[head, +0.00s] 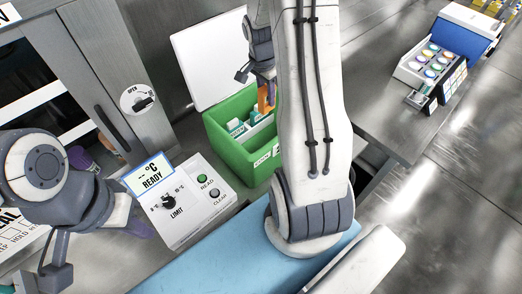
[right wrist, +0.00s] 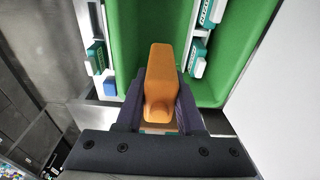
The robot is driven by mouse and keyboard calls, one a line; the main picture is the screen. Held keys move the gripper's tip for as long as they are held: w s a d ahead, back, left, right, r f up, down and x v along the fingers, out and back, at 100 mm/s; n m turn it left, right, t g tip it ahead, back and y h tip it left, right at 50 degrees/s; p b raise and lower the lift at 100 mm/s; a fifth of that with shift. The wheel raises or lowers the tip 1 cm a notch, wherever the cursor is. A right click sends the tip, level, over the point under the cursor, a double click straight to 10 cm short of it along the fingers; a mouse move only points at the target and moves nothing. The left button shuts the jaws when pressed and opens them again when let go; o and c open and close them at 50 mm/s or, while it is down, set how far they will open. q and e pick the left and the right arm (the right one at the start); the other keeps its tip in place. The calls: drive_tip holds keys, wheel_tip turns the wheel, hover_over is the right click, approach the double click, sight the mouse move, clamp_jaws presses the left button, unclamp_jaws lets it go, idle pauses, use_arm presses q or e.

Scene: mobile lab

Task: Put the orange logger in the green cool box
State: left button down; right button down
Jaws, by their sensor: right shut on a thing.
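The orange logger (head: 263,103) is between the fingers of my right gripper, which is shut on it. In the right wrist view the logger (right wrist: 162,75) points into the green interior, between the purple fingers of my right gripper (right wrist: 160,95). The green cool box (head: 238,152) stands with its white lid (head: 210,55) raised; its inside (right wrist: 140,25) shows in the right wrist view. My right arm hides the box's right part in the head view. I cannot tell whether the logger touches the box. My left gripper (head: 112,192) is open and empty at the left.
White and teal packs (head: 237,127) sit inside the cool box. A white READ/CLEAR device (head: 205,205) stands left of the box, beside a grey cabinet (head: 110,60). A blue mat (head: 200,262) lies in front. A tray of coloured discs (head: 425,62) is on the right bench.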

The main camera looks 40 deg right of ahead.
drive_tip(key=f+b, duration=0.1)
drive_tip(key=f, duration=0.6)
drive_tip(key=f+b, duration=0.2)
drive_tip(key=f, duration=0.5)
drive_tip(key=f+b, duration=0.2)
drive_tip(key=f, duration=0.6)
drive_tip(key=shift+w, duration=0.3)
drive_tip(key=shift+f, duration=0.1)
drive_tip(key=shift+f+b, duration=0.1)
drive_tip(key=shift+b, duration=0.25)
drive_tip(key=c, duration=0.5)
unclamp_jaws()
